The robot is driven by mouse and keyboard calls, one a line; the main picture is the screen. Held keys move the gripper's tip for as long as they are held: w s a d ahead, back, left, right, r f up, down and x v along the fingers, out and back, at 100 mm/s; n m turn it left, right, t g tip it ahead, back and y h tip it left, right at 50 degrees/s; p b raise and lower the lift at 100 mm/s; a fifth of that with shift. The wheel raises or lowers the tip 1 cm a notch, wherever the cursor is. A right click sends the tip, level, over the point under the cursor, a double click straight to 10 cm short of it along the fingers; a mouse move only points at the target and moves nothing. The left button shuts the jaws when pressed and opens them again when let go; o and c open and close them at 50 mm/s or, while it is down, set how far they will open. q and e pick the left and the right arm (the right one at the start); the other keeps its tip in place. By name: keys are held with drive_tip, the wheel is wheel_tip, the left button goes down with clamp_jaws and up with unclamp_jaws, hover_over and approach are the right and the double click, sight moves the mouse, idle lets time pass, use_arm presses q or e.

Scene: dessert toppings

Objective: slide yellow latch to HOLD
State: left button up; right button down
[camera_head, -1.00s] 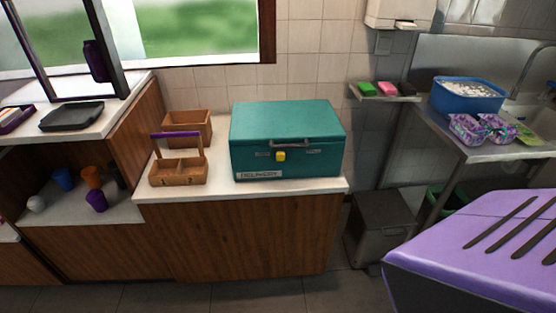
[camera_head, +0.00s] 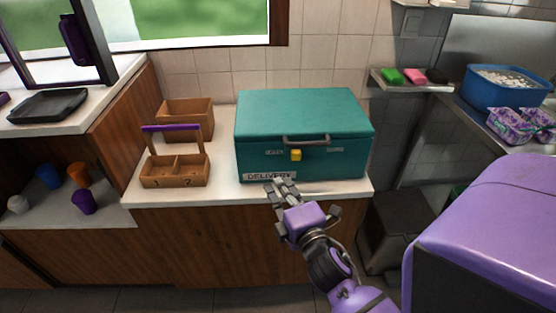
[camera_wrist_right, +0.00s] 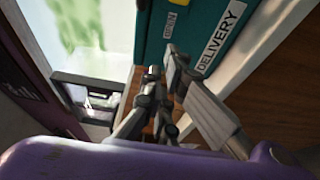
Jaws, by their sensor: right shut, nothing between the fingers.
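The teal delivery box (camera_head: 300,115) stands closed on the white counter, with a grey handle on its front. The yellow latch (camera_head: 296,155) is below the handle, between a left label (camera_head: 274,153) and a right label (camera_head: 335,149). The left label reads OPEN in the right wrist view (camera_wrist_right: 170,25); the right one is too small to read. A bit of the yellow latch (camera_wrist_right: 180,3) shows at the top edge there. My right gripper (camera_head: 282,188) is shut and empty, in front of the box by the DELIVERY label, below the latch. My left gripper is out of view.
A wooden caddy (camera_head: 175,170) with a purple handle and a wooden bin (camera_head: 186,116) stand left of the box. The counter's front edge (camera_head: 240,199) lies under my right gripper. A sink area with a blue tub (camera_head: 507,90) is at right.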

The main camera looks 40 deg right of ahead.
sight(300, 156)
drive_tip(key=w+d, duration=0.1)
drive_tip(key=w, duration=0.1)
drive_tip(key=w+d+p, duration=0.1)
drive_tip(key=w+d, duration=0.1)
drive_tip(key=w, duration=0.1)
drive_tip(key=w+d+p, duration=0.1)
drive_tip(key=w, duration=0.2)
drive_tip(key=shift+d+r, duration=0.1)
drive_tip(key=shift+d, duration=0.3)
drive_tip(key=s+d, duration=0.1)
drive_tip(key=d, duration=0.1)
drive_tip(key=s+d, duration=0.1)
drive_tip(key=d, duration=0.1)
drive_tip(key=s+d+p, duration=0.1)
drive_tip(key=d, duration=0.1)
drive_tip(key=shift+s, duration=0.4)
drive_tip(key=shift+d, duration=0.2)
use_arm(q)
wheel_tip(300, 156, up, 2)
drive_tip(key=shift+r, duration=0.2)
